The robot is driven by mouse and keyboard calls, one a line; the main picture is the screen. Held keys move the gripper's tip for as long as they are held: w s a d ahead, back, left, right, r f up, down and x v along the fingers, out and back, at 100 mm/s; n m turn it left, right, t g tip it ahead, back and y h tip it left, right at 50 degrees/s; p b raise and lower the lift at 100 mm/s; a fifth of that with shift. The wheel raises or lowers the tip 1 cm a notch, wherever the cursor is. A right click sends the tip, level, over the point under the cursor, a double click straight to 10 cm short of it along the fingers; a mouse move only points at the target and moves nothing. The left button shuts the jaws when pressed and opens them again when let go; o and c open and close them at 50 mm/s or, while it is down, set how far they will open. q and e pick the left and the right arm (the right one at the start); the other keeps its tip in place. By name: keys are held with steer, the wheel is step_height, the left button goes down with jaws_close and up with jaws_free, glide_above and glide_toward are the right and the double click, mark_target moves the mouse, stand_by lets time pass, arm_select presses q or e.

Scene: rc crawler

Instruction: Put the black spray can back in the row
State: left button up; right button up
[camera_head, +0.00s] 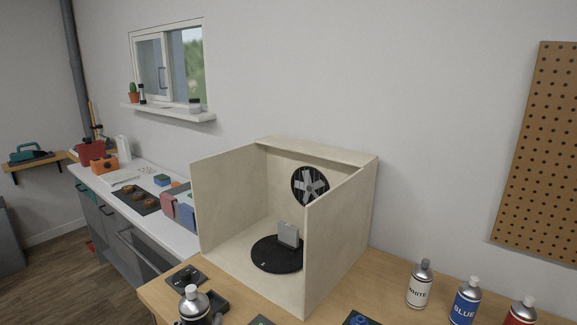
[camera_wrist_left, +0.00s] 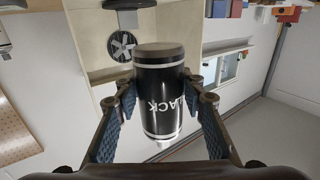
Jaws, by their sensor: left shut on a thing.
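The black spray can (camera_head: 194,305) is upright at the bottom left of the head view, its silver top showing and its lower part cut off by the frame. In the left wrist view, which is upside down, the can (camera_wrist_left: 160,105) fills the space between the fingers with its BLACK label visible. My left gripper (camera_wrist_left: 160,92) is shut on its body. The row on the right of the wooden table has a white can (camera_head: 419,285), a blue can (camera_head: 465,301) and a red can (camera_head: 521,313). My right gripper is not in view.
A pale spray booth (camera_head: 335,251) with a fan and a black turntable (camera_head: 270,262) stands on the table (camera_head: 390,272), between the black can and the row. Small dark parts (camera_head: 187,275) lie near the black can. Bare tabletop shows left of the white can.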

arm_select(q)
steer(key=shift+n+y, duration=0.6)
steer(key=shift+y, duration=0.3)
steer(key=s, duration=0.1)
steer(key=s+a, duration=0.1)
steer(key=s, duration=0.1)
steer(key=s+a+f, duration=0.1)
steer(key=s, duration=0.1)
steer(key=shift+a, duration=0.15)
steer(key=w+d+r+m+h, duration=0.2)
steer(key=w+d, duration=0.1)
steer(key=w, duration=0.3)
steer(key=w+d+r+m+h, duration=0.1)
steer(key=w+d+r+h, duration=0.15)
steer(key=w, duration=0.45)
steer(key=w+a+r+y, duration=0.1)
steer(key=w+a+r, duration=0.5)
steer(key=w, duration=0.3)
steer(key=shift+a+r+n, duration=0.35)
steer(key=shift+a+n, duration=0.05)
steer(key=shift+a, duration=0.05)
